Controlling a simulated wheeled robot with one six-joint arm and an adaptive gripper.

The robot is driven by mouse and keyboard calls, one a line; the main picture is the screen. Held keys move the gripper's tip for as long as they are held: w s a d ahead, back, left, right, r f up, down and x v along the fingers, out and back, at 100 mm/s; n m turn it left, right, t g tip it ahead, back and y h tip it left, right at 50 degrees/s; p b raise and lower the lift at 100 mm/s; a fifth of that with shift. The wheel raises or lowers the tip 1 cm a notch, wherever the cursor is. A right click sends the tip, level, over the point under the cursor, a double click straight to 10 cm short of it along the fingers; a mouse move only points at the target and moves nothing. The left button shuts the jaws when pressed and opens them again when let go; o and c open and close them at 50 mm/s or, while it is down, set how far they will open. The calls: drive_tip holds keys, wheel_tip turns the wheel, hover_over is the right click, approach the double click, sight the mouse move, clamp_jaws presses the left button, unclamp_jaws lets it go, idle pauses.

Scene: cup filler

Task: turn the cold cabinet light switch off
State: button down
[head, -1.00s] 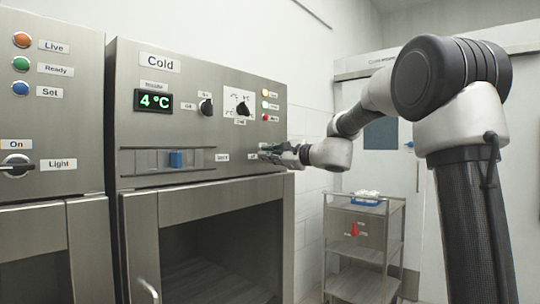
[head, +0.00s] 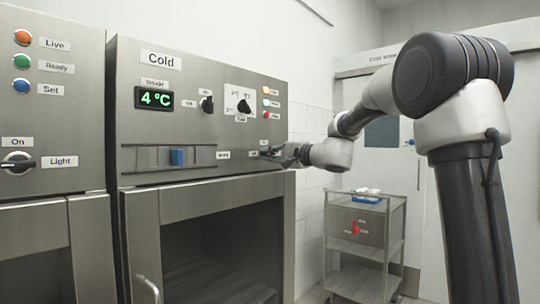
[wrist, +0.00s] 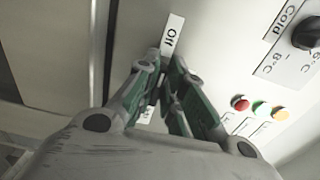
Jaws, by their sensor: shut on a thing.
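The cold cabinet (head: 200,75) stands in the middle of the head view, its panel marked "Cold". My gripper (head: 270,153) is at the right end of this panel, below the colored lamps. In the wrist view my gripper's fingers (wrist: 168,75) are drawn together at the panel, just by a white "Off" label (wrist: 172,36). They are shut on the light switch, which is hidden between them. Another white label shows partly between the fingers, its text unreadable. Which way the switch points cannot be seen.
The panel also holds a dial (head: 244,106), a black knob (head: 207,104), a blue slider (head: 176,157) and several lamps. Another cabinet with its own light switch (head: 17,163) is at the left. A metal cart (head: 365,205) stands right of the cold cabinet.

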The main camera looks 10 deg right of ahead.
drive_tip(key=shift+f, duration=0.1)
idle(0.3)
drive_tip(key=c, duration=1.5)
unclamp_jaws()
drive_tip(key=v, duration=1.2)
